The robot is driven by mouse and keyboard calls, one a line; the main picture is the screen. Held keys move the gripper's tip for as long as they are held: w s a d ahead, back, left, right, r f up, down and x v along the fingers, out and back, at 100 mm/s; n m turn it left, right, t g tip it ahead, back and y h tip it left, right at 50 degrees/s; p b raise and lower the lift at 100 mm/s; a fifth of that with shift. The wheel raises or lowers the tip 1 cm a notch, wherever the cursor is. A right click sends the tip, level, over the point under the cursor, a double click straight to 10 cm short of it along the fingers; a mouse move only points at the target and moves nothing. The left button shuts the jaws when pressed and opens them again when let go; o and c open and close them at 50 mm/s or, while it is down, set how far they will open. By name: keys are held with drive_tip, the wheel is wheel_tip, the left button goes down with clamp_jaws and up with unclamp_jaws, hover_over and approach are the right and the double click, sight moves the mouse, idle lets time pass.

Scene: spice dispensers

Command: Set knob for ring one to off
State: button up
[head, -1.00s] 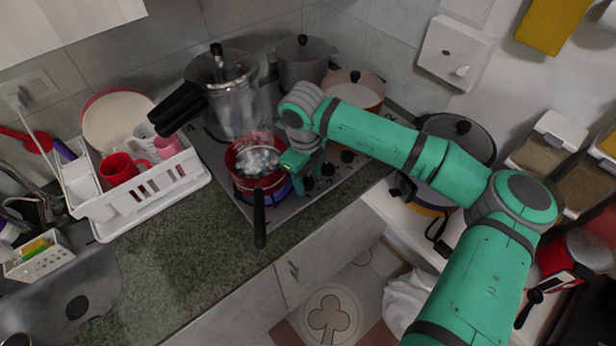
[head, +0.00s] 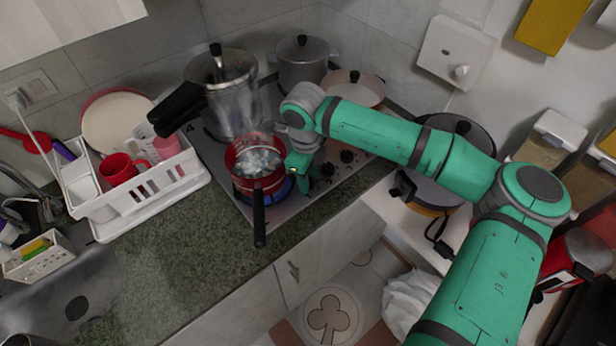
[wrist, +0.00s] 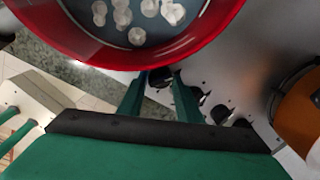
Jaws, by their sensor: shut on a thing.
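In the wrist view, a black stove knob (wrist: 160,77) sits between the fingertips of my gripper (wrist: 161,86), which is shut on it. It is the knob nearest the red pot in that view. Its number mark cannot be read. In the head view my gripper (head: 304,190) points down at the hob's front edge, right of the red pot, and hides this knob. The red pot (head: 240,182) stands on the front ring with white lumps inside. A blue flame (head: 284,188) shows under it.
Other black knobs (head: 347,156) line the hob edge to the right, close to my fingers. The pot's black handle (head: 259,220) sticks out over the counter. A pressure cooker (head: 232,95) and other pots stand behind. A white dish rack (head: 150,200) is left.

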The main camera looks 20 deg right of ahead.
drive_tip(key=n, duration=0.4)
drive_tip(key=shift+n+y, duration=0.3)
drive_tip(key=shift+n, duration=1.4)
drive_tip(key=o, duration=1)
drive_tip(key=shift+d+r, duration=0.1)
